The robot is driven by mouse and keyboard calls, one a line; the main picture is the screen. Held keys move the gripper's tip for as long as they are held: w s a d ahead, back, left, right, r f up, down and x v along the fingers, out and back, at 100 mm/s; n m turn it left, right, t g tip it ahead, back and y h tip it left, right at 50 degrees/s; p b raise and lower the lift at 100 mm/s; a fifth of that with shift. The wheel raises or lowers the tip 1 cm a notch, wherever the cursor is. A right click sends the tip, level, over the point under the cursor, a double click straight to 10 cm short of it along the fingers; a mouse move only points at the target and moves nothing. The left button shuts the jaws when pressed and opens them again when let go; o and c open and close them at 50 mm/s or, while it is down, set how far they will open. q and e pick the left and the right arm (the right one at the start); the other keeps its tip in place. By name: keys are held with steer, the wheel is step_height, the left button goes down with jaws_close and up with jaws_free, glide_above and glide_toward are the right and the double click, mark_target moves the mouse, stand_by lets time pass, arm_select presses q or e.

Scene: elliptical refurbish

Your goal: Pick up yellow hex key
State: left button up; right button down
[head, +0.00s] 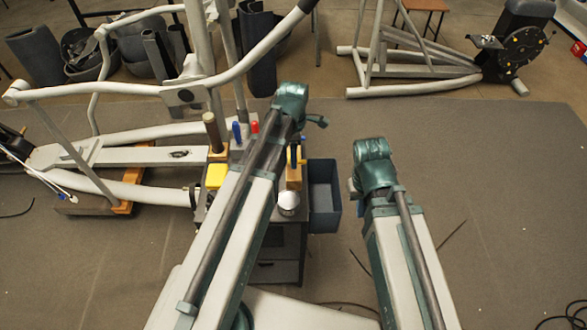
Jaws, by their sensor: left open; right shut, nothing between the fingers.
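My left arm reaches up over the tool cart (273,272), with its gripper (316,121) beyond the cart's far right side, empty and small in view. It is open, apart from the tools. My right gripper (353,188) is mostly hidden by its wrist, right of the blue-grey bin; it is shut and holds nothing. A small yellow and black item (293,155) stands at the wooden block (293,178) on the cart, partly behind my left arm. I cannot tell whether it is the yellow hex key. A yellow block-like thing (216,175) lies on the cart's left side.
Blue (236,131) and red (255,127) handles stand at the cart's back. A silver round container (288,202) is near its front right. A blue-grey bin (324,196) hangs at its right side. An elliptical trainer frame (130,157) stands close left.

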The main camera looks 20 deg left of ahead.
arm_select(q)
steer(key=shift+f+b, duration=0.35)
steer(key=shift+f, duration=0.45)
steer(key=shift+r, duration=0.1)
jaws_close()
